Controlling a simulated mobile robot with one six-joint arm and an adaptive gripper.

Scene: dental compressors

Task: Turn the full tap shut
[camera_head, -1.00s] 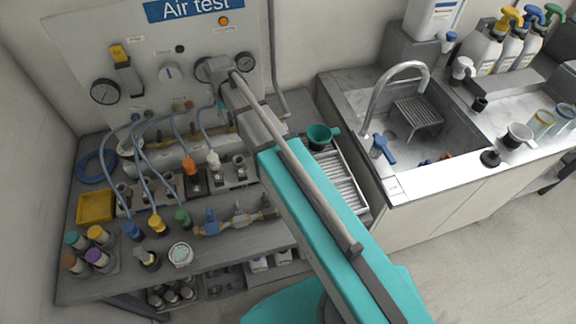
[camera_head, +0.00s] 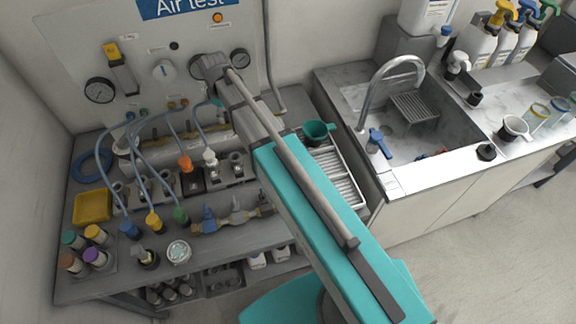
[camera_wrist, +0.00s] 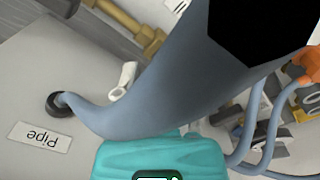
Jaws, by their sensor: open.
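In the head view my arm reaches up and left to the wall panel; my gripper (camera_head: 212,72) is at its end, its fingers mostly hidden. No held object shows. Several taps are in view, and I cannot tell which is the full one. A brass pipe with a blue-handled tap (camera_head: 208,217) and a grey-handled tap (camera_head: 237,208) lies at the bench front. The sink faucet (camera_head: 372,92) has a blue lever (camera_head: 377,143). In the wrist view a white lever (camera_wrist: 123,80) stands near a brass pipe (camera_wrist: 125,20), partly behind a large blue-grey hose (camera_wrist: 185,85).
A teal ribbed part (camera_wrist: 150,155) is close to the wrist camera. Blue hoses (camera_head: 140,165) run from panel to bench. A green cup (camera_head: 318,131) stands on the ribbed tray (camera_head: 345,178) right of my arm.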

